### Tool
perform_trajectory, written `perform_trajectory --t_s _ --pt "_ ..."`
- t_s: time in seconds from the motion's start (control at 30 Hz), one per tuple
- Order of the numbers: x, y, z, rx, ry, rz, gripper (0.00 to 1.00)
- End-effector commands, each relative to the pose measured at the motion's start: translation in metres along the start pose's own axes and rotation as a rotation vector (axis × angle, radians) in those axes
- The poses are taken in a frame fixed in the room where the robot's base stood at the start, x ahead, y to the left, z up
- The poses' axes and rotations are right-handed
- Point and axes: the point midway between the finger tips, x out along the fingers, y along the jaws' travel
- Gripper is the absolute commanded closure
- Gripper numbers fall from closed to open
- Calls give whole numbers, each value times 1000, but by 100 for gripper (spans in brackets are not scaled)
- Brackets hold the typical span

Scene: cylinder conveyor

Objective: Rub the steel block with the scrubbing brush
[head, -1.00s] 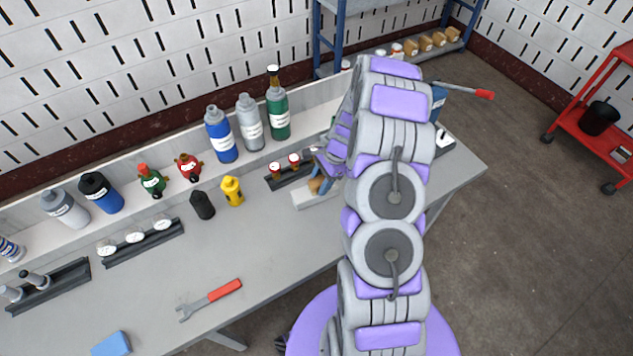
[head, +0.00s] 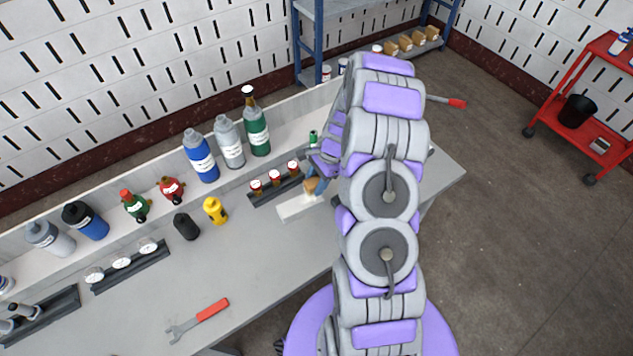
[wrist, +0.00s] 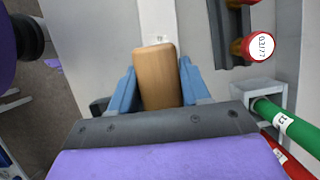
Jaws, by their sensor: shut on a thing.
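My gripper (wrist: 158,88) is shut on the wooden scrubbing brush (wrist: 157,75), with a blue finger on each side of it. In the head view the gripper (head: 316,184) is partly hidden by my arm, and a small brown part of the brush (head: 310,185) shows. The pale steel block (head: 297,208) lies on the bench under and to the left of the brush. In the wrist view the block (wrist: 158,18) runs away beyond the brush's far end. The underside of the brush is hidden, so I cannot tell whether it touches the block.
A dark rack with red-based gauges (head: 275,185) lies just behind the block. Bottles (head: 229,142) stand on the back ledge. A green-handled tool (wrist: 285,125) sits in a holder right of the gripper. The bench between block and wrench (head: 200,318) is clear.

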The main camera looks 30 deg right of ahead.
Motion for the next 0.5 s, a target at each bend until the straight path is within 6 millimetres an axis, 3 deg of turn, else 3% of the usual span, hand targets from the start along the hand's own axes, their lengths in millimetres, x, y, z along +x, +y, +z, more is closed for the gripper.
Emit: perform_trajectory --t_s 0.3,0.5 --pt "-28 4 11 -6 -2 1 82" --pt "-30 5 13 -6 -3 2 82"
